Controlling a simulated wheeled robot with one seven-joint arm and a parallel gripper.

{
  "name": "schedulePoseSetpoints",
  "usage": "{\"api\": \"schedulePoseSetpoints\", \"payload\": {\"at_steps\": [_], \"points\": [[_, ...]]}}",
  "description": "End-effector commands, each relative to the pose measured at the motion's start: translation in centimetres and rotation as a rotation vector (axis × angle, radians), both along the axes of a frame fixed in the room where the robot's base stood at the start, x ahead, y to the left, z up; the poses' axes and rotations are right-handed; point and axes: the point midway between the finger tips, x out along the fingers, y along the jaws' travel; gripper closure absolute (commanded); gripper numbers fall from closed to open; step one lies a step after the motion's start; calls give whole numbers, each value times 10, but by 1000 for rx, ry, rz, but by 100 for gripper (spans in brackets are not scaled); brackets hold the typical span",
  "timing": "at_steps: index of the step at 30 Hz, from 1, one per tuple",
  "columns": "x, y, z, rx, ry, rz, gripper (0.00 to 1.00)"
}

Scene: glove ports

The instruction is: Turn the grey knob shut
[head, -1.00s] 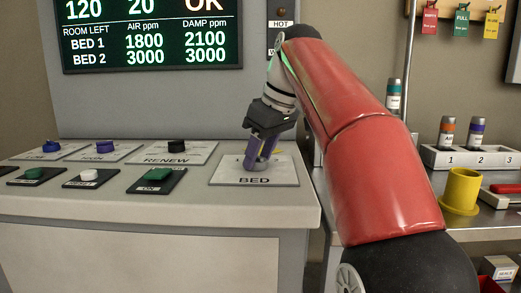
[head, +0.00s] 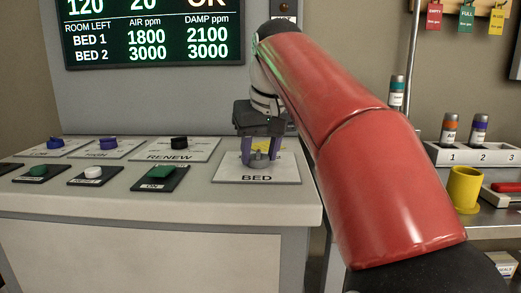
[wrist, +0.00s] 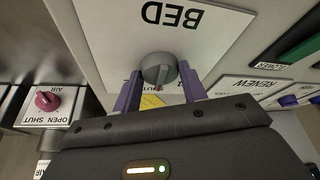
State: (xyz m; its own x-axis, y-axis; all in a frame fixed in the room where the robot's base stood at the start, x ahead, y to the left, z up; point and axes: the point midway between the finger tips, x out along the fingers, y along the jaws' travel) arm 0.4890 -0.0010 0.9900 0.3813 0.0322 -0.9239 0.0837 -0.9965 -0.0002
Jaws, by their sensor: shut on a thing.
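The grey knob (wrist: 159,72) stands on the white BED plate (wrist: 110,50), close in front of the wrist camera. In the head view my gripper (head: 262,158) points down at the BED plate (head: 230,175) on the console, with both fingers visible side by side. The knob is largely hidden between them there. No open or shut mark for this knob is readable.
A pink-red knob (wrist: 47,100) on an OPEN SHUT plate shows left in the wrist view. Green (head: 160,172), white and dark buttons lie left of the BED plate. A yellow cup (head: 464,188) and a numbered rack (head: 450,155) stand on the right-hand bench.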

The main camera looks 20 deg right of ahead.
Motion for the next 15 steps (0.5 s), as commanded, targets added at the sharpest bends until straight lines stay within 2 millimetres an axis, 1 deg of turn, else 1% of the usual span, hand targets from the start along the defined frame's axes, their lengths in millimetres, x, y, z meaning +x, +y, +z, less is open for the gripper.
{"api": "schedulePoseSetpoints", "payload": {"at_steps": [12, 13, 15], "points": [[0, 0, 1, -1, -4, -7, 81], [0, 0, 1, -1, -4, -7, 54], [0, 0, 1, -2, -3, -6, 45]]}}
